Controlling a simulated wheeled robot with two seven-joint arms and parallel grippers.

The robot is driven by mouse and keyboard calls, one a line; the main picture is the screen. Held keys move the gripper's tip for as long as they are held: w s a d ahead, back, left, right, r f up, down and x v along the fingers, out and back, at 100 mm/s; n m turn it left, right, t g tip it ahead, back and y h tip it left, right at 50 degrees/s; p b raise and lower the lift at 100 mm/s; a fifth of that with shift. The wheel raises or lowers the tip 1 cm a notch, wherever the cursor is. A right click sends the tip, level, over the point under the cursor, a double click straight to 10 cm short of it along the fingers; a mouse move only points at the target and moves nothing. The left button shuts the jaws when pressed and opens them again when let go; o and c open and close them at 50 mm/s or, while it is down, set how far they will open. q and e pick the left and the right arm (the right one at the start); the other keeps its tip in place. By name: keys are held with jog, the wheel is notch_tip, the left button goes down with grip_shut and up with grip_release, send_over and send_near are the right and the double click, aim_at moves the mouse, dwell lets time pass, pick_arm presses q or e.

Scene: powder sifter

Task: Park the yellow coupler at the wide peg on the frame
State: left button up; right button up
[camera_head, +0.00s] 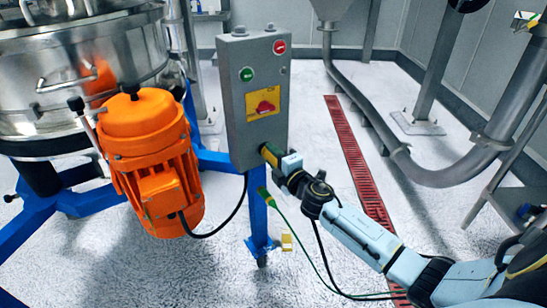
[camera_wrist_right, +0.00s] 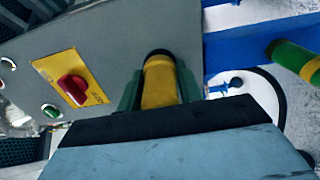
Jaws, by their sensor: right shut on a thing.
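The yellow coupler (camera_wrist_right: 159,84) is between the green fingers of my right gripper (camera_wrist_right: 158,92) in the right wrist view. Its dark-ringed far end is against or very near the grey control box (camera_wrist_right: 115,45); I cannot tell whether it is seated. In the head view my right gripper (camera_head: 273,155) is at the lower part of the box (camera_head: 240,110), mostly hiding the coupler. The blue frame (camera_head: 258,205) stands below. A green connector with a yellow band (camera_wrist_right: 292,60) sits at the frame. I cannot clearly make out the wide peg. My left gripper is out of view.
An orange motor (camera_head: 155,160) hangs left of the box, with a black cable (camera_head: 225,225) looping from it. A green cable (camera_head: 320,255) runs near my right arm. A small yellow piece (camera_head: 287,242) is near the frame's foot. Open floor lies in front.

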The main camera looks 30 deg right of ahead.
jog(key=shift+r, duration=0.25)
grip_shut()
jog(key=shift+s+f, duration=0.2)
jog(key=shift+s, duration=1.1)
jog(key=shift+s+p, duration=0.45)
jog(key=shift+s, duration=1.2)
